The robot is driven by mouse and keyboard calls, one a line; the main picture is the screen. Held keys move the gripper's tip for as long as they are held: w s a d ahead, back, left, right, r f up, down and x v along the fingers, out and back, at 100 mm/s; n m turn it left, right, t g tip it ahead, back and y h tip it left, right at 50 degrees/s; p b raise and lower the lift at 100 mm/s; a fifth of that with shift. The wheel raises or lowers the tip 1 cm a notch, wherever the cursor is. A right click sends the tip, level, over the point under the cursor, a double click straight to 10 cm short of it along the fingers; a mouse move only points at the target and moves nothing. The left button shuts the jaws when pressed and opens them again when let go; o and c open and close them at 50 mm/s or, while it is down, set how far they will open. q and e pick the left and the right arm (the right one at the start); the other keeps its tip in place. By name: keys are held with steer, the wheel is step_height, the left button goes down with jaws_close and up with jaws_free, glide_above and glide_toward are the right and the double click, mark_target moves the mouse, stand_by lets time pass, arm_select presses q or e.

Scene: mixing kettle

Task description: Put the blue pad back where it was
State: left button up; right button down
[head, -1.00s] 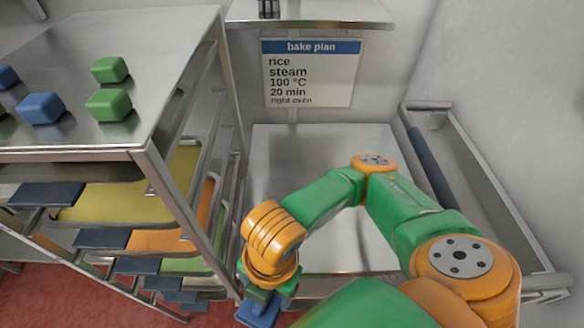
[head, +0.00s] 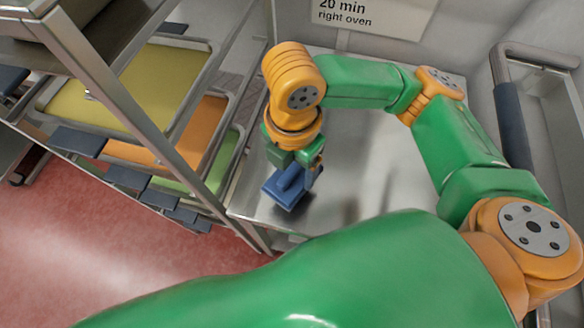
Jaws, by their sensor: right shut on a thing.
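My right gripper (head: 297,160) points down, shut on the blue pad (head: 286,188). The pad is at the front left corner of the steel table (head: 365,175), close to the rack. I cannot tell whether the pad touches the table top or hangs just above it. The gripper's fingers partly hide the pad's upper part. My left gripper is not in view.
A metal rack (head: 105,90) on the left holds a yellow tray (head: 130,85), an orange tray (head: 195,130) and a green tray (head: 222,160). A rail with a dark grip (head: 510,120) stands at the right. The table's middle is clear.

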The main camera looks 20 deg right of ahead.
mark_target(290, 170)
steer(key=w+f, duration=0.1)
steer(key=f, duration=0.1)
steer(key=w+f, duration=0.2)
steer(key=shift+w+f, duration=0.1)
steer(key=shift+w, duration=0.2)
step_height(290, 170, down, 2)
steer(key=shift+s+d+f+p, duration=0.1)
steer(key=shift+f+p, duration=0.15)
steer(key=shift+p, duration=0.05)
steer(key=shift+s+d+f, duration=0.1)
steer(key=shift+f, duration=0.15)
jaws_free()
step_height(290, 170, up, 12)
steer(key=shift+r, duration=0.2)
